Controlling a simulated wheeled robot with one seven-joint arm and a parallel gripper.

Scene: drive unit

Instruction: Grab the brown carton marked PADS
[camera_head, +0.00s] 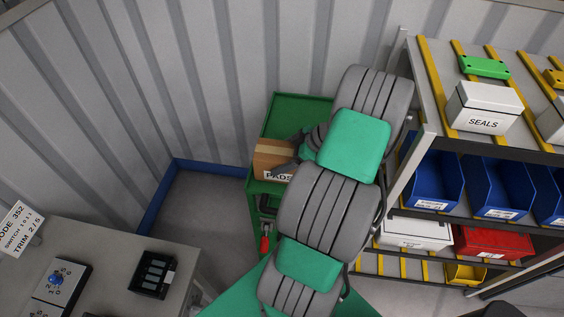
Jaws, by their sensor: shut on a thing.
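The brown carton marked PADS (268,158) sits on the top of a green cabinet (290,102), near its left edge. The lettering on its front is partly covered by my arm. My gripper (287,158) is at the carton's right side and is shut on it. Only part of the dark fingers shows, and my grey and green arm hides the rest. I cannot tell whether the carton is lifted off the cabinet top.
A shelf rack at right holds a white SEALS box (484,108), a green part (485,67), blue bins (432,181) and a red box (490,242). A grey table (100,250) stands at lower left with a black tray (153,274). A corrugated wall is behind; floor shows between.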

